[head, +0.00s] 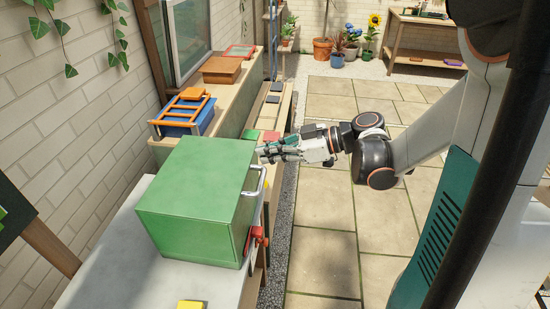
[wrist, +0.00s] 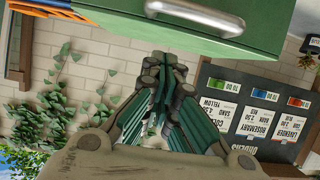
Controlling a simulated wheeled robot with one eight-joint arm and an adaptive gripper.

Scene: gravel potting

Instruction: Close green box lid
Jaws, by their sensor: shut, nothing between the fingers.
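The green box (head: 200,190) stands on the pale counter at lower left in the head view. Its top lies flat and level, and I see no gap along the edges that show. A silver handle (head: 257,182) is on its right side, with a red part (head: 258,238) near its lower right corner. My gripper (head: 263,151) is shut and empty, just beyond the box's far right corner; I cannot tell whether it touches. In the wrist view the green box (wrist: 240,38) and its handle (wrist: 195,17) are at the top, above my gripper's fingertips (wrist: 165,62).
A blue box with an orange rack (head: 183,112) and a brown box (head: 222,70) stand on the ledge behind. A yellow block (head: 191,304) lies on the counter (head: 120,265) in front. The paved floor (head: 325,200) to the right is open. A dark sign board (wrist: 250,105) hangs on the wall.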

